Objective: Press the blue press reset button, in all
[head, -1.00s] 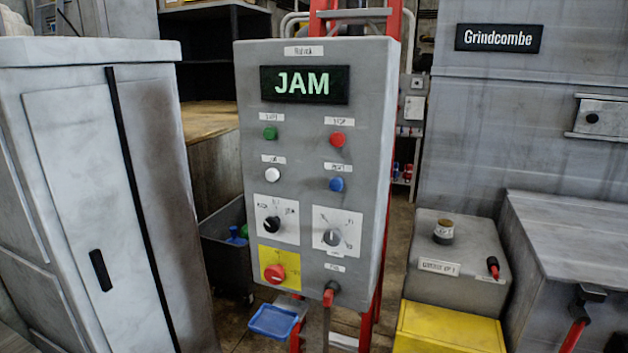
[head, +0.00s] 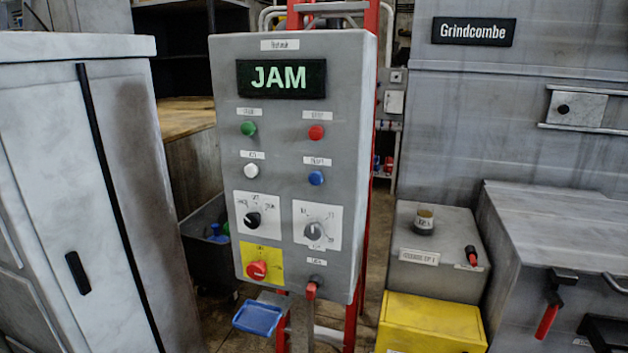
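The blue button (head: 316,178) sits on the front of the grey control panel (head: 350,200), on the right side below the red button (head: 317,132). A small white label sits above it. The panel's display (head: 281,78) reads "JAM" in green letters. Neither of my grippers shows in the head view, and nothing covers the blue button.
The panel also holds a green button (head: 248,128), a white button (head: 251,170), two dials and a red emergency-stop knob (head: 257,270) on yellow. A grey cabinet (head: 130,130) stands at left. A yellow box (head: 430,325) and grey machine (head: 560,250) stand at right.

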